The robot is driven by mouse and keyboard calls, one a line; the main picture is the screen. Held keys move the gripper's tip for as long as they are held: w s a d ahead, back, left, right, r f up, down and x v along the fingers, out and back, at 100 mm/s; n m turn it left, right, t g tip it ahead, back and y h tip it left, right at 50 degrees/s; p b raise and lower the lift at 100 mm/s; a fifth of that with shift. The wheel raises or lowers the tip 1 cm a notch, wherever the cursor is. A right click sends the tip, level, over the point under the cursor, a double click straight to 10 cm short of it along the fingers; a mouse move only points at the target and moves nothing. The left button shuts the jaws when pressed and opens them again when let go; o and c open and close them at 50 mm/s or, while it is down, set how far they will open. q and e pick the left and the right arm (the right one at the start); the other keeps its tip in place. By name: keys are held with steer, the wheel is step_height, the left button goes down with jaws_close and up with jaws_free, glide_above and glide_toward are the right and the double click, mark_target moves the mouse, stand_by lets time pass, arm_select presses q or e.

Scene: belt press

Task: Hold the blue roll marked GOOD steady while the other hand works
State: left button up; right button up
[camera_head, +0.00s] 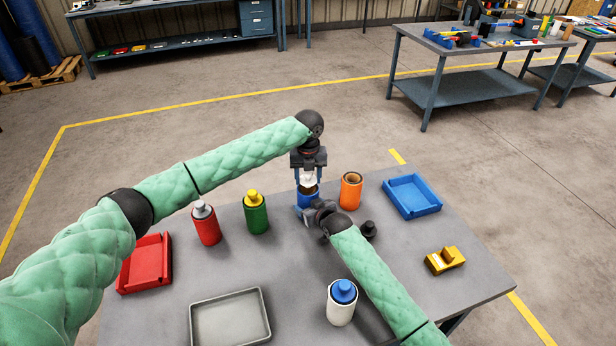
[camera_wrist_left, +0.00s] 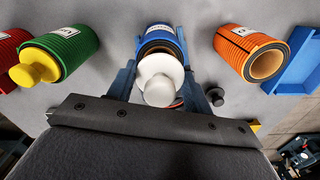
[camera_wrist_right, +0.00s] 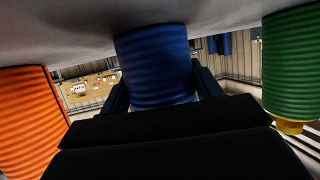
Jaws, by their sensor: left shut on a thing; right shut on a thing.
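The blue roll (camera_head: 306,198) stands upright near the back middle of the grey table; its lettering cannot be read. My right gripper (camera_head: 317,207) is shut on its side, low down. The right wrist view shows the ribbed blue roll (camera_wrist_right: 155,60) between the fingers. My left gripper (camera_head: 308,173) is above the roll, shut on a white plug (camera_head: 308,180). In the left wrist view the white plug (camera_wrist_left: 160,80) is in line with the roll's top end (camera_wrist_left: 160,45). Whether the plug touches the roll or enters its bore cannot be told.
An open orange roll (camera_head: 351,190) stands close right; green (camera_head: 257,214) and red (camera_head: 206,226) plugged rolls stand left. A white roll (camera_head: 340,306) is in front. Red (camera_head: 160,250), blue (camera_head: 411,197) and metal (camera_head: 230,320) trays, a yellow block (camera_head: 445,261) and a black knob (camera_head: 368,230) also occupy the table.

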arm_select(q)
steer(key=shift+f, duration=1.35)
stand_by(0.4)
steer(key=o, duration=1)
steer(key=shift+o, duration=0.2)
steer(key=shift+f, duration=0.15)
steer(key=shift+s+a, duration=0.1)
steer(key=shift+a, duration=0.1)
steer(key=shift+d+r, duration=0.2)
steer(key=shift+r, duration=3.55)
